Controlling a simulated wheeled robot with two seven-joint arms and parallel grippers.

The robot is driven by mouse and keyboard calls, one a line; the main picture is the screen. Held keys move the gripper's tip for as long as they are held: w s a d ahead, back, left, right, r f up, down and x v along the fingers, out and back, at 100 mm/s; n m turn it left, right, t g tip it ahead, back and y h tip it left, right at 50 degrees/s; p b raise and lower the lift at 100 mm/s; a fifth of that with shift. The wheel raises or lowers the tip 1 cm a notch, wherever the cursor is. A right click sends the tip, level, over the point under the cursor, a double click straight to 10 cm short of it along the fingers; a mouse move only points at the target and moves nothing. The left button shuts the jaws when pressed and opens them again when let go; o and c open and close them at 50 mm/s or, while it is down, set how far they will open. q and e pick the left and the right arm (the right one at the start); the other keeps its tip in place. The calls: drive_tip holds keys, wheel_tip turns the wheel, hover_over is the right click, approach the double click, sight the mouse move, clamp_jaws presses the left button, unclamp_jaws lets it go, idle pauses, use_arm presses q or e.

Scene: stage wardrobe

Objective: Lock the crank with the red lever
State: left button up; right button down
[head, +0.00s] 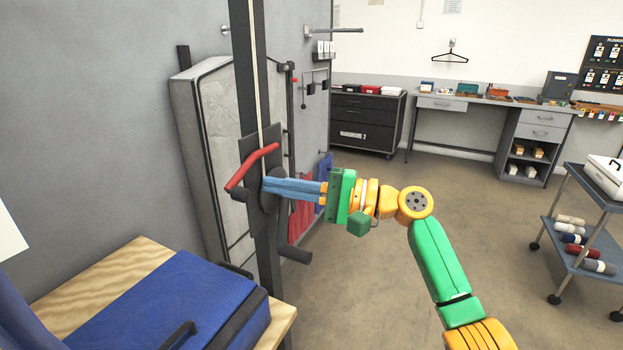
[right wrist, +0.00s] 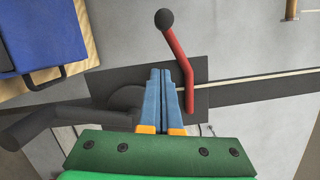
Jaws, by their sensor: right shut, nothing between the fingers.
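The red lever (head: 252,167) is on a dark plate on the tall post (head: 262,60). It slants down-left to a black knob. The crank (head: 294,254) is below on the same post, its dark handle pointing down and right. My right gripper (head: 267,187) is shut and empty, its blue fingers just below the lever, in front of the crank's hub. In the right wrist view the fingertips (right wrist: 160,72) lie beside the red lever (right wrist: 187,80), and the crank (right wrist: 45,125) reaches left. Whether the fingers touch the lever I cannot tell. My left gripper is not in view.
A wooden table (head: 120,258) with a blue padded case (head: 175,300) stands at the lower left. A grey panel case (head: 215,120) leans behind the post. A trolley (head: 583,235) is at the right. The floor in the middle is clear.

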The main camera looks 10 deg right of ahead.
drive_tip(key=s+a, duration=0.1)
drive_tip(key=s+a+r+p, duration=0.1)
drive_tip(key=s, duration=0.1)
drive_tip(key=shift+a, duration=0.1)
drive_tip(key=shift+p, duration=0.3)
drive_tip(key=shift+s+r+m+p, duration=0.15)
drive_tip(key=shift+m+p, duration=0.3)
drive_tip(key=shift+m, duration=0.05)
drive_tip(key=shift+a, duration=0.1)
drive_tip(key=shift+r+m+p, duration=0.15)
drive_tip(key=shift+m+p, duration=0.25)
drive_tip(key=shift+p, duration=0.05)
